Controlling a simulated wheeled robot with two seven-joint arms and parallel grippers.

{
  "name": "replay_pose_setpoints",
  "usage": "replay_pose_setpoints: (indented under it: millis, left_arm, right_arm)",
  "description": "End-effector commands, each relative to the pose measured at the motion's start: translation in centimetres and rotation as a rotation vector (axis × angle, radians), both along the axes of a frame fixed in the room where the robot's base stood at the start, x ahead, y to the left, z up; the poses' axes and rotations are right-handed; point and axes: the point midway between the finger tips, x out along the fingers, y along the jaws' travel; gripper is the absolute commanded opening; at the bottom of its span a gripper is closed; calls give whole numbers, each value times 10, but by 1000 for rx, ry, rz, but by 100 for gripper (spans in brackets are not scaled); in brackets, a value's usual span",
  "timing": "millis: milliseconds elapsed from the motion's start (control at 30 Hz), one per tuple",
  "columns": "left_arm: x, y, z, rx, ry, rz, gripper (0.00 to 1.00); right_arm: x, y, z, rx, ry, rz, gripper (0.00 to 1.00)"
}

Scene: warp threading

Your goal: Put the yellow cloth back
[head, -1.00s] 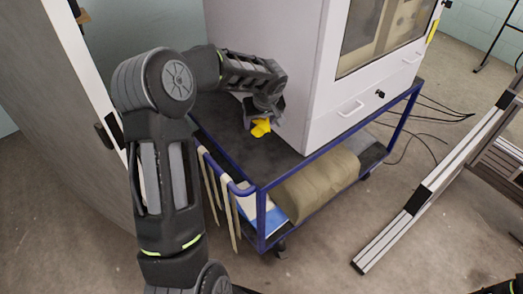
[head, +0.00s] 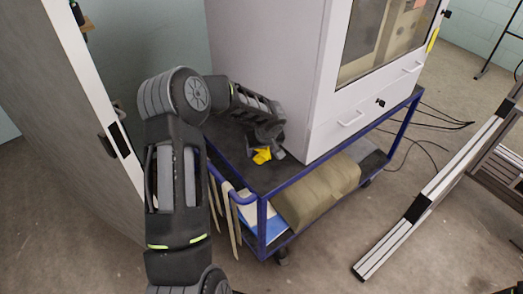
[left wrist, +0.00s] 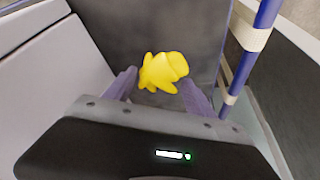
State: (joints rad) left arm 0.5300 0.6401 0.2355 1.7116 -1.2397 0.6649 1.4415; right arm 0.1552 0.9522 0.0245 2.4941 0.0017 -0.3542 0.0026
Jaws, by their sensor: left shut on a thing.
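The yellow cloth (head: 262,155) is a small crumpled bundle above or on the dark top of the blue-framed cart (head: 240,172), beside the white cabinet. My left gripper (head: 265,149) is shut on it. In the left wrist view the cloth (left wrist: 163,72) sits between the two fingertips of the left gripper (left wrist: 160,86), over the dark cart top (left wrist: 140,25). I cannot tell whether the cloth touches the cart top. My right gripper is not in view.
The white cabinet (head: 280,80) stands on the cart to the right of the cloth. The cart's handle carries hanging strips (head: 232,222). A beige bundle (head: 318,190) lies on the lower shelf. A door (head: 70,100) stands at the left, and a metal profile frame (head: 430,195) at the right.

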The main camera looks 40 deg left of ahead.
Motion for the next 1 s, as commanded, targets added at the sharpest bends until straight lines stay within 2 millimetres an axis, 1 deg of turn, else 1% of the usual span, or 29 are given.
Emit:
replay_pose_setpoints:
  millis: [100,333,467,500,767,1000]
  left_arm:
    - [0,0,-10,-2,0,1,32]
    - [0,0,-10,0,-2,1,32]
    - [0,0,-14,0,-2,1,32]
    - [0,0,-13,0,-2,1,65]
    - [0,0,-12,-1,-1,0,86]
    - [0,0,-12,-1,-1,0,86]
  right_arm:
    - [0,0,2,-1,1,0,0]
    - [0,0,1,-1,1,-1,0]
    - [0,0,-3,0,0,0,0]
    - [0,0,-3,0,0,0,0]
    - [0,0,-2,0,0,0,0]
    - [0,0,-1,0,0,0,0]
